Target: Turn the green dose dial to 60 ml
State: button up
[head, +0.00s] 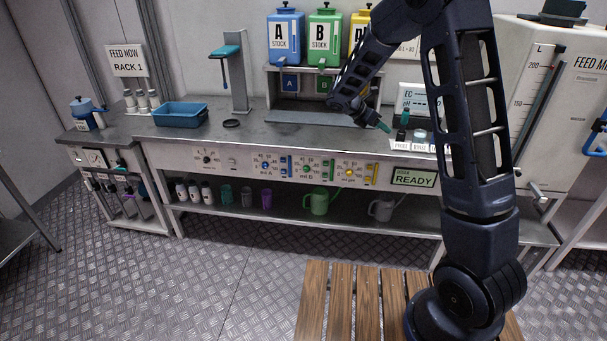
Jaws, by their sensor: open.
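The green dose dial (306,169) sits on the front panel of the bench, between a blue dial (265,166) on its left and a yellow dial (349,173) on its right. Each dial has a printed scale around it, too small here to read which mark the green pointer is at. My gripper (382,125) is over the right part of the bench top, above and to the right of the green dial and apart from it. Nothing is seen between the fingers.
A green display reading READY (414,178) is right of the dials. Small bottles (402,133) stand near my gripper. Stock tanks A (286,38) and B (325,36) stand behind. A blue tray (180,115) is on the left. The floor before the panel is clear left of a slatted wooden surface (341,300).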

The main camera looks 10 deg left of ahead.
jog(key=w+a+f+n+t+h, duration=0.1)
jog(key=w+a+f+n+t, duration=0.25)
jog(key=a+f+n, duration=0.4)
jog(key=n+t+y, duration=0.4)
jog(key=n+t, duration=0.5)
jog(key=n, duration=0.8)
send_near(305, 171)
jog(key=x, duration=0.8)
jog(key=shift+w+d, duration=0.15)
jog(key=shift+w, duration=0.05)
jog(key=c, duration=0.9)
